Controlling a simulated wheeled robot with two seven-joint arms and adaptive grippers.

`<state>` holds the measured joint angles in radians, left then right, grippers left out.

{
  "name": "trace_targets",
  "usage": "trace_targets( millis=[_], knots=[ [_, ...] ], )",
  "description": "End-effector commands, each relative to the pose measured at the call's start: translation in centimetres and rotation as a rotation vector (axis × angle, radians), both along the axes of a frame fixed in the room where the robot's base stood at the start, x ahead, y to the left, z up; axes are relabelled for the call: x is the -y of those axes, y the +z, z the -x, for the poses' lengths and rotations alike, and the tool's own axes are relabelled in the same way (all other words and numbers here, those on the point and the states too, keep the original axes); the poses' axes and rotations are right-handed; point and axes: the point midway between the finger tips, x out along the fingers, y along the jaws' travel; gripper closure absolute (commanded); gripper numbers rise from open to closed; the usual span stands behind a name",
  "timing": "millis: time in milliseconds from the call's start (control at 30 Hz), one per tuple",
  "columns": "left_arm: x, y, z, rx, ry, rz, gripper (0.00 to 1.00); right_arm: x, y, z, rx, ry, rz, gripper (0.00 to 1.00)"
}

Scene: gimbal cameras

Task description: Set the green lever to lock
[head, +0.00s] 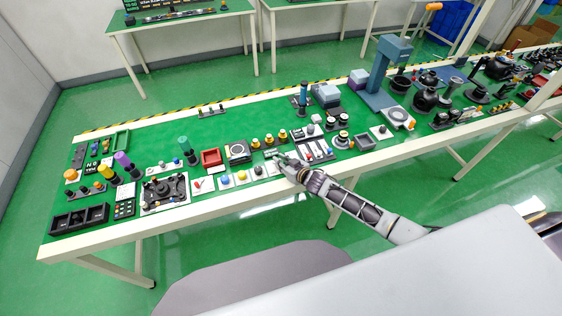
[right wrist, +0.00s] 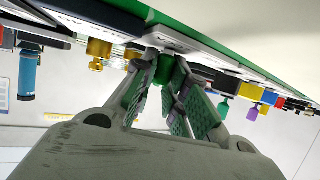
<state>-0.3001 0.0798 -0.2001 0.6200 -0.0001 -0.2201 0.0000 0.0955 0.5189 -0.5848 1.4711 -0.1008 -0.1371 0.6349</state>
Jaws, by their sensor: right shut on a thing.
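My right gripper (head: 283,158) reaches over the front edge of the green-topped workbench (head: 160,136). In the right wrist view, which is turned upside down, its two fingers (right wrist: 170,84) are closed around a green knob, the green lever (right wrist: 171,70). The lever sticks out from a pale plate (right wrist: 166,39) on the bench. In the head view the fingers largely cover the lever, and its setting and any lock marking cannot be read. My left gripper is not in view.
To the left stand a row of coloured buttons (head: 241,175), a red tray (head: 211,157) and a black dial box (head: 238,151). Right of the gripper is a panel of switches (head: 316,150). Brass knobs (head: 269,140) stand just behind. The bench's back left is mostly clear.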

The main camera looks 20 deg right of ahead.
Motion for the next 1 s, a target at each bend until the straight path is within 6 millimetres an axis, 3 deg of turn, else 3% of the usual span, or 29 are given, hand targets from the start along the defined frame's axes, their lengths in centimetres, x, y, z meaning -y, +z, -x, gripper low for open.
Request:
trace_targets(
  millis=[167,200,367,1000],
  knots=[
    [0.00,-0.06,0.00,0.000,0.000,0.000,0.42,0.03,0.10,-0.10,0.003,-0.001,0.000,1.00],
    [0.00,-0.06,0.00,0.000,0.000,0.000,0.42,0.04,0.10,-0.11,0.003,-0.001,0.000,0.83],
    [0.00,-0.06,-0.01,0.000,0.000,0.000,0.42,0.07,0.08,-0.10,0.002,-0.001,0.001,0.63],
    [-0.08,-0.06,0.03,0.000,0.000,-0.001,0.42,0.51,0.37,0.85,0.002,-0.002,0.002,0.63]
  ],
)
